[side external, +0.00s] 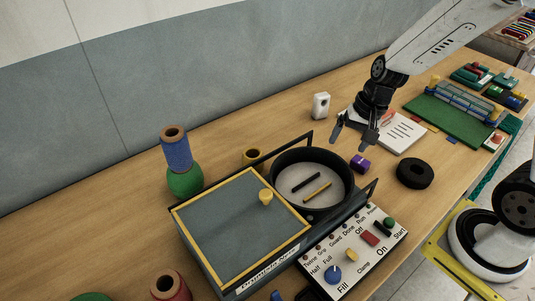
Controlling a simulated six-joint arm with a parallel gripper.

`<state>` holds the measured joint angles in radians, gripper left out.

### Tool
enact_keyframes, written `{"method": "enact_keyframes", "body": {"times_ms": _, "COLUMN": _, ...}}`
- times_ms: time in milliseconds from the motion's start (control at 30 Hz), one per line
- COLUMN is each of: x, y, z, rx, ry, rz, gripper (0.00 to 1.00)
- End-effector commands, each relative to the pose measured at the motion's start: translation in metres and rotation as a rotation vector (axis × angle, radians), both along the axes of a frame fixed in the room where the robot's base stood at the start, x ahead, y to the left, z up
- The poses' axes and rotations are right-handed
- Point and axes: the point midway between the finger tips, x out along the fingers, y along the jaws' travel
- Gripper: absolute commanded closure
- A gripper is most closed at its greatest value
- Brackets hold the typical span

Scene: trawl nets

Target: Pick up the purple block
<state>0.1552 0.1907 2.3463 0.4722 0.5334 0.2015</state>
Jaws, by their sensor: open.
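The purple block (360,162) lies on the wooden table, just right of the round black pan. Its top has a small lighter or yellowish mark, too small to make out. My gripper (353,146) points down above and close to the block, with its fingers spread apart and nothing between them. The fingertips appear slightly higher in the picture than the block; I cannot tell the exact height gap.
The black-rimmed pan (273,172) holds two small rods. A control panel (340,262) with knobs stands in front. A black ring (414,173) lies right of the block. White papers (403,134) lie behind. Blue and green spools (177,152) stand at left.

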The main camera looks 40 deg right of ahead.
Motion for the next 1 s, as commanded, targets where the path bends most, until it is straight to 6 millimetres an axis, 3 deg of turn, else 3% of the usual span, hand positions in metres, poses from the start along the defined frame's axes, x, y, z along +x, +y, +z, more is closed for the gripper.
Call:
{"method": "enact_keyframes", "body": {"times_ms": 367, "x": 0.071, "y": -0.021, "z": 0.004, "rx": 0.426, "ry": 0.106, "rz": -0.650, "gripper": 0.07}}
{"method": "enact_keyframes", "body": {"times_ms": 667, "x": 0.118, "y": -0.059, "z": 0.003, "rx": 0.814, "ry": 0.168, "rz": -1.061, "gripper": 0.07}}
{"method": "enact_keyframes", "body": {"times_ms": 833, "x": 0.120, "y": -0.086, "z": -0.012, "rx": 1.036, "ry": 0.191, "rz": -1.238, "gripper": 0.07}}
{"method": "enact_keyframes", "body": {"times_ms": 1000, "x": 0.090, "y": -0.107, "z": -0.046, "rx": 1.231, "ry": 0.175, "rz": -1.391, "gripper": 0.07}}
